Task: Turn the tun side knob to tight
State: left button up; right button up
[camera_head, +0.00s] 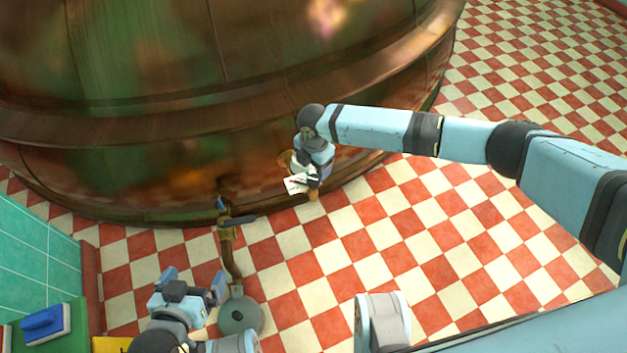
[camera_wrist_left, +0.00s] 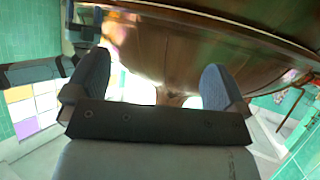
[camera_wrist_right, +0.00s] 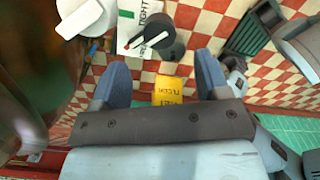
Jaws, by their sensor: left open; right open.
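The large copper tun (camera_head: 130,150) fills the upper left of the head view. In the right wrist view a white knob (camera_wrist_right: 85,17) is at the upper left. Beside it is a white card (camera_wrist_right: 128,22) marked TIGHT, with a red-tipped pointer and a dark round part (camera_wrist_right: 168,40). The card also shows low on the tun in the head view (camera_head: 295,184). My right gripper (camera_head: 308,183) is open there; its fingers (camera_wrist_right: 160,82) are empty, below the knob. My left gripper (camera_head: 197,292) is open and empty, with the tun ahead of it in its wrist view (camera_wrist_left: 155,82).
A brass pipe with a valve (camera_head: 228,240) stands in front of the tun, near my left gripper, above a grey round base (camera_head: 240,314). A blue block (camera_head: 45,322) lies on a green surface at the lower left. The red and cream checked floor (camera_head: 440,250) is clear at right.

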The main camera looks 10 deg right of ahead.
aim_at(314, 179)
notch_tip(314, 179, down, 7)
jog(key=shift+f+b, duration=0.1)
jog(key=shift+b, duration=0.6)
jog(key=c, duration=0.9)
